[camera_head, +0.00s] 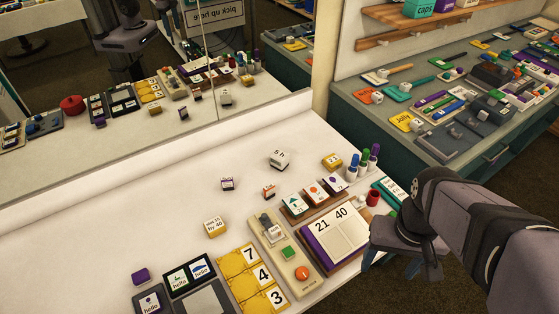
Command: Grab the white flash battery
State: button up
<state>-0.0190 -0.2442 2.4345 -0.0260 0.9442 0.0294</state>
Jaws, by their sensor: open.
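I cannot tell for certain which block is the white flash battery. A white block with dark marks (280,158) sits alone on the white table towards the back. A smaller white block with a purple band (228,184) lies to its left. A white-and-yellow block with print (215,227) lies nearer the front. My gripper (388,260) hangs at the right, by the table's right edge beside the number board. Its fingers are spread, nothing shows between them, and it is apart from all these blocks.
An orange-marked block (269,191) and a yellow block (332,160) lie nearby. Upright markers (364,160), a number board (335,232), a button panel (288,252) and yellow number cards (241,262) crowd the right and front. A mirror (265,60) stands behind. The table's left is clear.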

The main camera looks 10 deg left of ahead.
jog(key=w+a+t+h+b, duration=0.25)
jog(key=w+b, duration=0.25)
jog(key=w, duration=0.8)
jog(key=m+t+h+b, duration=0.3)
jog(key=m+t+b, duration=0.1)
jog(key=t+b, duration=0.7)
send_over(275, 160)
jog(key=s+a, duration=0.2)
jog(key=s, duration=0.2)
jog(key=f, duration=0.1)
jog(key=shift+g+y, duration=0.35)
jog(key=shift+g, duration=0.1)
jog(key=f, duration=1.2)
jog(key=shift+d+f+b, duration=0.3)
jog(key=shift+f, duration=0.1)
jog(key=shift+p+x, duration=1.15)
jog(key=shift+x, duration=2.55)
jog(key=shift+s+f+m, duration=0.1)
jog(key=shift+m, duration=0.2)
jog(key=c, duration=1.4)
